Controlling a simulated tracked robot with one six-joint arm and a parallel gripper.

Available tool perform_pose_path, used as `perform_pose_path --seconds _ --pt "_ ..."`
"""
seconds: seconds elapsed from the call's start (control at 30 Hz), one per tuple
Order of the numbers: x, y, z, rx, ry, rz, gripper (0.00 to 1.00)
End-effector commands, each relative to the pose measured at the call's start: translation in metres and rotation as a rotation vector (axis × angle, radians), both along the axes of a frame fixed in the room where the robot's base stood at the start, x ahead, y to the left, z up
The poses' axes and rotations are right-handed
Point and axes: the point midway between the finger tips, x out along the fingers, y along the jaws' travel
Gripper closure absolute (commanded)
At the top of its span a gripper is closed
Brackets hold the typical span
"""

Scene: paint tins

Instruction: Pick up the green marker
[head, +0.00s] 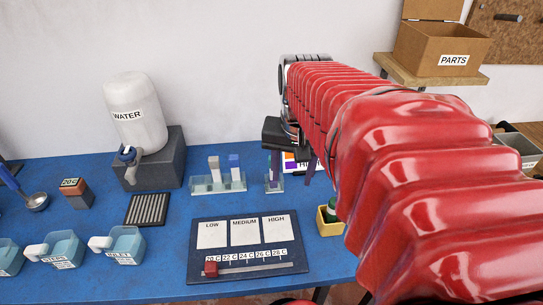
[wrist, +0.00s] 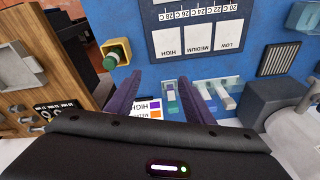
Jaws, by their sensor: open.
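My gripper (head: 293,180) is open above the back of the blue table, its two purple fingers pointing down. In the wrist view its fingertips (wrist: 160,76) are apart with nothing held between them. A narrow green piece, seemingly the green marker (head: 269,163), stands upright in a small clear holder (head: 273,187). It is close beside the left finger in the head view and partly hidden by it. In the wrist view the holder (wrist: 170,88) shows near the right finger, and the marker itself is hard to make out.
A clear rack (head: 218,186) with a beige and a blue piece stands to the left. A yellow box with a green knob (wrist: 115,57) and a LOW/MEDIUM/HIGH panel (head: 245,241) lie in front. A colored card (head: 290,160) is behind my fingers. A water dispenser (head: 135,115) stands farther left.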

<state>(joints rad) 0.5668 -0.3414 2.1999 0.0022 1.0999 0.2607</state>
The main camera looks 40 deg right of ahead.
Motion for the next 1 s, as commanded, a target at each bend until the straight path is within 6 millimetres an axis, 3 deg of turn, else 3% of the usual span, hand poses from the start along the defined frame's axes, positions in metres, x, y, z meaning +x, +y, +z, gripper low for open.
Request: perform_pose_path --seconds 0.2,0.4,0.57,1.0 --pt "-0.019 -0.065 -0.008 0.068 0.072 -0.261 0.52" --pt "-0.04 -0.107 -0.015 0.118 0.117 -0.438 0.52" --pt "-0.047 -0.119 -0.017 0.132 0.128 -0.49 0.52" --pt "-0.048 -0.118 -0.024 0.135 0.131 -0.491 0.52"
